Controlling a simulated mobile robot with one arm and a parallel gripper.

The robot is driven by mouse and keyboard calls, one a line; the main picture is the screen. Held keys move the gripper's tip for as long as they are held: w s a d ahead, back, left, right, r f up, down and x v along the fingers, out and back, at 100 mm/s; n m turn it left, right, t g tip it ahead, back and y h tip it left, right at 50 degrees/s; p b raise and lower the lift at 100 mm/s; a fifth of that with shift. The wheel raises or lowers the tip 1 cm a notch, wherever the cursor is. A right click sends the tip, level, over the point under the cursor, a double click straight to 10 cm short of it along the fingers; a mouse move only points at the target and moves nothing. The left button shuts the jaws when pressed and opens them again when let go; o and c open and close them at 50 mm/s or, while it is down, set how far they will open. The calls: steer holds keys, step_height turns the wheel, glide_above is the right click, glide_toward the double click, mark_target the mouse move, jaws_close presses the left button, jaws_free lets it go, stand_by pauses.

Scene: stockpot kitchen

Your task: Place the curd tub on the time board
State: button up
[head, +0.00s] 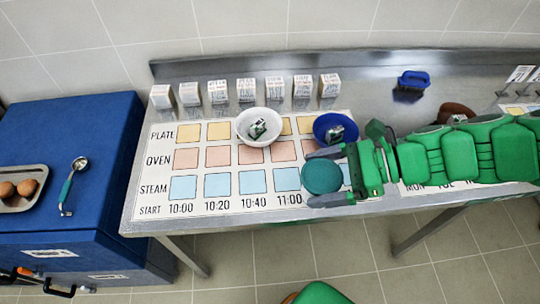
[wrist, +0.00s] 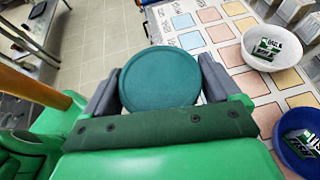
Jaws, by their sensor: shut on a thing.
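The time board (head: 160,208) lies flat on the steel table, with PLATE, OVEN and STEAM rows of coloured squares above a START line of times. My gripper (head: 309,178) has its fingers on both sides of a round teal tub, which I take as the curd tub (head: 321,176). The tub is over the board's right part, around the OVEN and STEAM rows, right of the 11:00 column. In the wrist view the tub (wrist: 160,78) sits level between the fingers of my gripper (wrist: 158,72). I cannot tell whether its underside touches the board.
A white bowl (head: 247,138) and a blue bowl (head: 322,123), each holding a small labelled pack, stand in the PLATE row. Several labelled blocks (head: 246,90) line the back. A blue-handled brush (head: 413,79) and brown bowl (head: 470,110) are farther right. Lower-left squares are clear.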

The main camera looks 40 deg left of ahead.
steer(key=shift+w+a+f, duration=1.55)
steer(key=shift+a+f, duration=0.1)
steer(key=shift+f, duration=0.5)
steer(key=shift+w+a+f, duration=1.5)
steer(key=shift+a+f, duration=0.2)
steer(key=shift+f, duration=0.45)
steer(key=shift+w+a+f, duration=1.55)
steer(key=shift+a+f, duration=0.1)
steer(key=shift+f, duration=0.5)
steer(key=shift+f, duration=0.1)
steer(key=o, duration=1)
steer(key=v, duration=1.2)
